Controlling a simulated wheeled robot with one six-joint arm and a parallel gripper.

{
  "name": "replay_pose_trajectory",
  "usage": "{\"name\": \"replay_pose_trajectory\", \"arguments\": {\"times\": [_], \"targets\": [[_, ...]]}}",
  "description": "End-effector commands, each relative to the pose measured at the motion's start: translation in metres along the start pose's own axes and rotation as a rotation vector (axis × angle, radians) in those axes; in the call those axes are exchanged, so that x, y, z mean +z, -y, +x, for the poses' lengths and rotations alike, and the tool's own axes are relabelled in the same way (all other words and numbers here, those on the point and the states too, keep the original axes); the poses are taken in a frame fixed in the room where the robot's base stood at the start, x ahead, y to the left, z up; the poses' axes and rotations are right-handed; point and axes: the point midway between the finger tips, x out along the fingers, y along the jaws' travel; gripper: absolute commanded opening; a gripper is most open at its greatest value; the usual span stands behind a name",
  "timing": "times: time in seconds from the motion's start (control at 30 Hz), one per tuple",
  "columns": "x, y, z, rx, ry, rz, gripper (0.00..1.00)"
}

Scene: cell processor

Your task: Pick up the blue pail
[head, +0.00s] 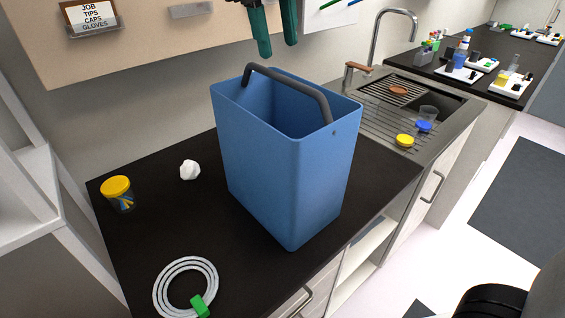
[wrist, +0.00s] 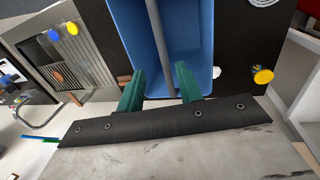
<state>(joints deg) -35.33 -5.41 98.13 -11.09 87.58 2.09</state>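The blue pail (head: 270,180) stands upright on the black counter (head: 120,235). Its dark grey handle (head: 290,80) arches over the open top. The pail also shows below the fingers in the wrist view (wrist: 193,45). My gripper (head: 278,48), with green fingers, is above the handle and near the pail's back side. The fingers are spread and nothing is between them in the head view. In the wrist view, the handle (wrist: 160,40) runs in line with the gap between the fingertips (wrist: 160,70), beyond them.
A yellow-lidded jar (head: 117,193), a crumpled white piece (head: 189,170) and a coiled grey hose (head: 185,287) with a green end lie left of the pail. A sink (head: 435,97) with drainer and tap (head: 395,25) is to the right. A pinboard (head: 150,40) hangs behind.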

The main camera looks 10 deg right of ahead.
Motion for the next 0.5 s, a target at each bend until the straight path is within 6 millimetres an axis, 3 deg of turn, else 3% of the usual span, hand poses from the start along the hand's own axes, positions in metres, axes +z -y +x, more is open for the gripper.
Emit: {"name": "replay_pose_trajectory", "arguments": {"times": [0.27, 0.5], "targets": [[-0.004, 0.002, 0.024, 0.003, 0.002, -0.006, 0.36], [-0.003, 0.005, 0.059, 0.003, 0.003, -0.005, 0.36]]}}
